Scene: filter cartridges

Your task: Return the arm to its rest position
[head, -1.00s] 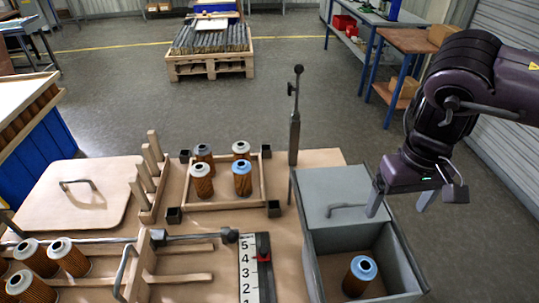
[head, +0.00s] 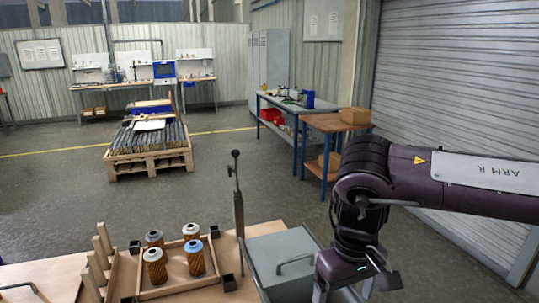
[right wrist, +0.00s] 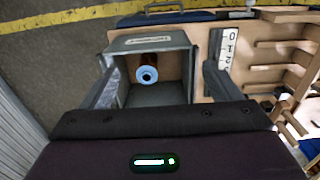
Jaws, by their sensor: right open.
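My right arm comes in from the right in the head view, dark purple and bent downward. Its gripper (head: 345,292) hangs over the right side of the grey metal box (head: 285,262), with the fingertips cut off by the bottom edge. In the right wrist view the gripper (right wrist: 160,92) is open, its two grey fingers apart with nothing between them. Beyond them is the open part of the grey box (right wrist: 150,42), with a blue-topped filter cartridge (right wrist: 147,75) inside. My left gripper is not in view.
A wooden tray (head: 170,288) holds several filter cartridges (head: 195,258) left of the box. A dark upright post (head: 238,205) stands between them. A wooden side table (head: 335,123) and a roller shutter (head: 450,90) lie beyond the arm. The grey floor between is clear.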

